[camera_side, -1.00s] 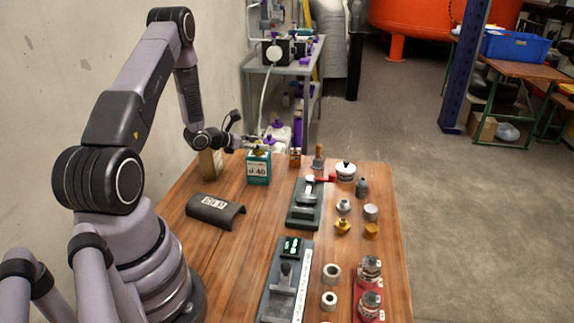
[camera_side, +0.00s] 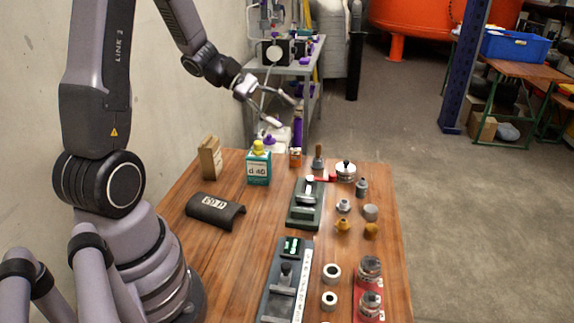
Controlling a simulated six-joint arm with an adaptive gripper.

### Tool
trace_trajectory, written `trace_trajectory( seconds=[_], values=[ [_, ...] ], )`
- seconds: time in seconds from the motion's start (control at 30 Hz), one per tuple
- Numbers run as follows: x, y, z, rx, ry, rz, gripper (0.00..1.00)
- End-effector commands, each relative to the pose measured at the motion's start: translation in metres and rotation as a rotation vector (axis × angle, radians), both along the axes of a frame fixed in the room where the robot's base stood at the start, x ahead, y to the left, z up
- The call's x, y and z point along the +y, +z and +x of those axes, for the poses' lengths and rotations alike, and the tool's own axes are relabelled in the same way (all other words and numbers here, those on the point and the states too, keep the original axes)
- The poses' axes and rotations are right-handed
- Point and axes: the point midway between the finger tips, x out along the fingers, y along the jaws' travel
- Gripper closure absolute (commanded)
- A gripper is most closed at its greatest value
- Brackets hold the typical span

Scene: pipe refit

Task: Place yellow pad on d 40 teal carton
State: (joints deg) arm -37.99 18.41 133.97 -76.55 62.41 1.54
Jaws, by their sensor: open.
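The teal carton (camera_side: 259,168) with a white "d 40" label stands upright at the back left of the wooden table. The yellow pad (camera_side: 258,147) sits on top of the carton. My gripper (camera_side: 288,111) is open and empty, up in the air behind and to the right of the carton, well apart from the pad.
A tan wooden block (camera_side: 209,158) stands left of the carton, and a dark half-pipe shell (camera_side: 215,211) lies in front. A small orange box (camera_side: 295,157) is to its right. Several fittings and two dark fixtures (camera_side: 305,205) fill the right side. The front left tabletop is clear.

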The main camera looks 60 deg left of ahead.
Motion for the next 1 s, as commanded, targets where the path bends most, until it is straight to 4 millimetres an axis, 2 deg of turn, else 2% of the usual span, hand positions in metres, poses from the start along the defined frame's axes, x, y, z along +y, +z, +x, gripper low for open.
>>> trace_trajectory(
  seconds=[0.03, 0.1, 0.2, 0.3, 0.4, 0.5, 0.63, 0.77, 1.0],
  values=[
    [-0.029, 0.018, -0.018, -0.036, -0.155, 0.112, 0.48],
    [-0.058, 0.033, -0.047, -0.077, -0.361, 0.278, 0.48],
    [-0.082, 0.048, -0.092, -0.151, -0.631, 0.532, 0.48],
    [-0.088, 0.06, -0.132, -0.242, -0.861, 0.804, 0.48],
    [-0.082, 0.071, -0.161, -0.336, -1.031, 1.063, 0.48],
    [-0.072, 0.081, -0.178, -0.417, -1.134, 1.276, 0.48],
    [-0.061, 0.091, -0.189, -0.483, -1.197, 1.45, 0.48],
    [-0.057, 0.095, -0.192, -0.503, -1.215, 1.511, 0.48],
    [-0.056, 0.095, -0.192, -0.501, -1.216, 1.512, 0.48]
  ],
)
